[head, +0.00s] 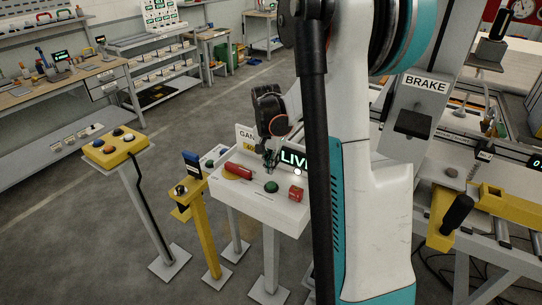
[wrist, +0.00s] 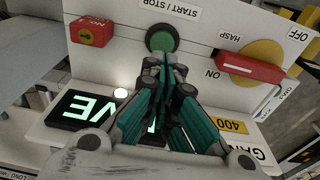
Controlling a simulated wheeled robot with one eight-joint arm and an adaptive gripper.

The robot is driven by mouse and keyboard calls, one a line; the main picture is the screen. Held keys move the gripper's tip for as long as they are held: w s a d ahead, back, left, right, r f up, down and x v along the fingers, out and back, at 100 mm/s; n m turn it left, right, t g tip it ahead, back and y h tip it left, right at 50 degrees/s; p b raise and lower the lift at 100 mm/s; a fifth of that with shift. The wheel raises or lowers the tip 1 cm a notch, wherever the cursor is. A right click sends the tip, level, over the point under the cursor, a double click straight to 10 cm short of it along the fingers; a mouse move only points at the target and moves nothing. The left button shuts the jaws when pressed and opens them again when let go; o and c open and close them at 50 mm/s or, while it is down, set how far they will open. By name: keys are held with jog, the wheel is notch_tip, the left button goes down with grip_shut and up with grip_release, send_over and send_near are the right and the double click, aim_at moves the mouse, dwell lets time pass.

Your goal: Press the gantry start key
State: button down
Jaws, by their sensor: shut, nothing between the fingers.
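The gantry console (head: 242,193) is a white slanted box on a post. Its round green key (head: 271,186) sits near the middle of the face; in the wrist view the green key (wrist: 162,38) is beside the label START / STOP. My gripper (head: 270,168) is over the console, behind the key in the head view. In the wrist view my gripper (wrist: 163,62) has its teal fingers together and empty, the tips just short of the key's edge in the picture. I cannot tell whether they touch it.
A red handle (head: 238,171) on a yellow disc, marked ON and OFF, is left of the key. A small red block (head: 296,193) is right of it. A lit LIVE display (head: 294,159) stands behind. A yellow button box (head: 114,146) stands at left.

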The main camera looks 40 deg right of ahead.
aim_at(273, 183)
jog(key=f, duration=0.5)
jog(key=shift+d+f+b, duration=0.15)
jog(key=shift+d+b, duration=0.1)
jog(key=shift+b, duration=0.15)
jog(key=shift+s+f+b, duration=0.1)
jog(key=shift+f+b, duration=0.8)
jog(key=shift+f, duration=0.2)
jog(key=shift+r, duration=0.1)
notch_tip(273, 183, up, 14)
jog(key=a+p, duration=0.1)
jog(key=p, duration=0.3)
jog(key=shift+a, duration=0.2)
dwell(0.9)
